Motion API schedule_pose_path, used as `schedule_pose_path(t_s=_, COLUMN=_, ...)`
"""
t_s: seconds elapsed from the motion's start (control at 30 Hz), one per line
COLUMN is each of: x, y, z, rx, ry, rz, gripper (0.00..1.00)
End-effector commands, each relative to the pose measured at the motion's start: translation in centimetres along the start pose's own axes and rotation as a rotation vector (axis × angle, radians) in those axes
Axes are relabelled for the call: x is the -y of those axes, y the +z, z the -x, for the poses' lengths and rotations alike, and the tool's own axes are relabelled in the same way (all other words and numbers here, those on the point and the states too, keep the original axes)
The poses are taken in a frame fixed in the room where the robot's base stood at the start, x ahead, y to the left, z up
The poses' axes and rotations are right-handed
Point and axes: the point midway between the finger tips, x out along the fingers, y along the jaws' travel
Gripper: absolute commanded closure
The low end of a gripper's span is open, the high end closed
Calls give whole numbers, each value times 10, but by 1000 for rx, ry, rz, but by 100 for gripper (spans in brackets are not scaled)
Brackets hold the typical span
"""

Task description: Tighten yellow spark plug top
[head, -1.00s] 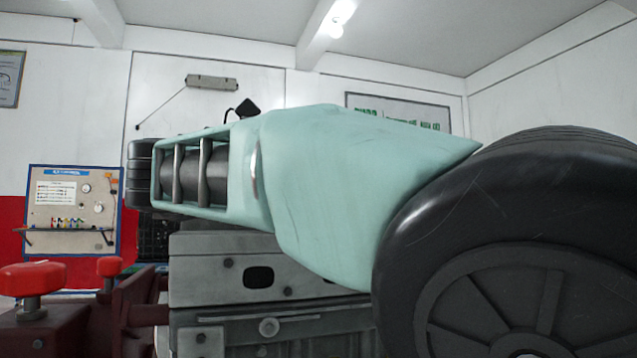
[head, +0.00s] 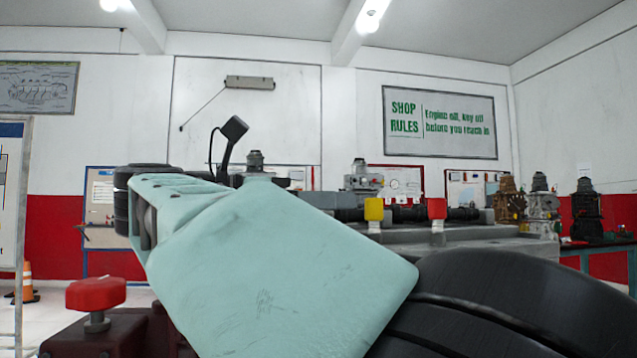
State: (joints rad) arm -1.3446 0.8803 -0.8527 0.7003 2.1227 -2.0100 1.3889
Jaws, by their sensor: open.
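A yellow block-shaped spark plug top (head: 374,209) shows in the head view, right of centre, just beyond my raised teal arm. It stands upright on a short pale stem on a grey engine trainer (head: 470,238). A similar red top (head: 436,208) stands to its right, with dark parts between and behind them. Whether the yellow top is fully seated cannot be told from here. My gripper is not in view; my arm fills the lower middle and hides the trainer's left and front parts.
A red knob (head: 96,292) on a dark red frame stands at the lower left. More engines (head: 541,208) stand at the right, by a table. A traffic cone (head: 27,285) is at the far left. A shop rules sign (head: 440,122) hangs on the back wall.

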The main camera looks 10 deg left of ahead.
Motion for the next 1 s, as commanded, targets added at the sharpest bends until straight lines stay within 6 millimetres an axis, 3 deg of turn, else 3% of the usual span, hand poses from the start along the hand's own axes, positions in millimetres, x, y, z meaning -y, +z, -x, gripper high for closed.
schedule_pose_path(t_s=0.4, x=0, y=8, z=51, rx=7, ry=3, rz=-1, gripper=58)
schedule_pose_path(t_s=1.0, x=-3, y=8, z=84, rx=1, ry=6, rz=3, gripper=58)
